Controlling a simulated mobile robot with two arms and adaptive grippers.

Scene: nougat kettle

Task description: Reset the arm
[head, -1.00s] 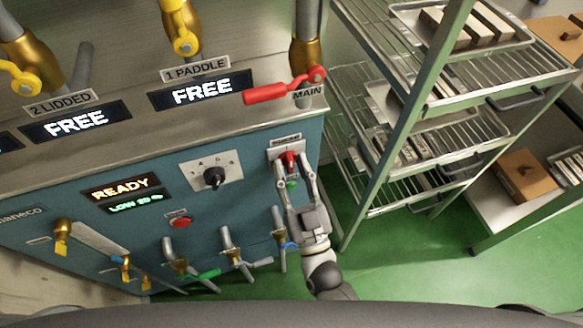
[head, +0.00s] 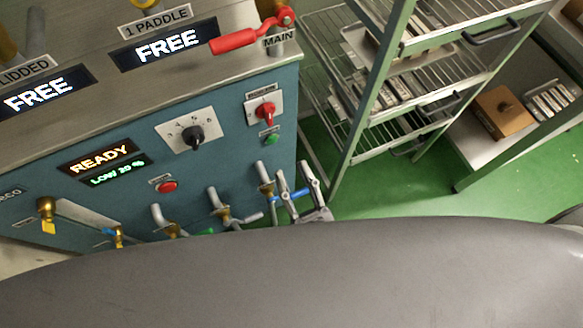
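My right gripper (head: 294,171) is low at the right end of the blue machine front (head: 228,138). Its two fingers are apart, with nothing held between them. Behind or between the fingers a blue-handled valve (head: 291,194) shows; I cannot tell whether they touch it. Above the gripper, clear of it, are a red rotary switch (head: 265,113) on a pale plate and a green button (head: 271,138). Most of my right arm is hidden below the frame or behind my own grey body. My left gripper is not in view.
A black selector knob (head: 193,137), a red button (head: 167,186) and several valves line the machine front. A red lever (head: 236,40) marked MAIN is on top. A green-framed rack (head: 372,90) with trays stands to the right, with green floor (head: 385,190) below.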

